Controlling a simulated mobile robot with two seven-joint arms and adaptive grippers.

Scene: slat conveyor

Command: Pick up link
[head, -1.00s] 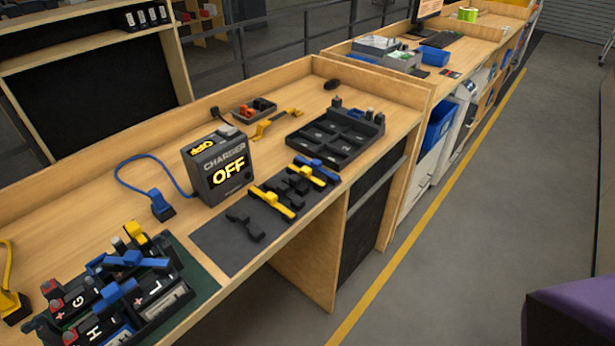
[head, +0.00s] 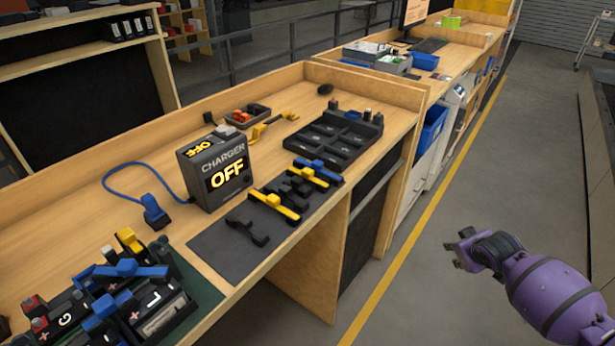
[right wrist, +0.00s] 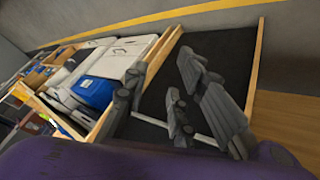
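Several links lie on a dark mat (head: 225,250) at the bench's front edge: a black link (head: 247,230) nearest, a yellow link (head: 274,206) beyond it, more black links (head: 294,189), another yellow link (head: 308,174) and a blue link (head: 319,168) farthest. Blue links (head: 128,270) also sit on the battery block at lower left. My right gripper (head: 458,250) is open and empty, over the floor to the right of the bench, well away from the links. Its grey fingers show in the right wrist view (right wrist: 180,105), with no link between them. My left gripper is out of view.
A charger (head: 217,172) reading OFF stands behind the mat, with a blue cable and plug (head: 154,212) on its left. A black compartment tray (head: 333,138) lies beyond the links. A raised board edges the bench's back. The aisle floor (head: 420,200) is clear.

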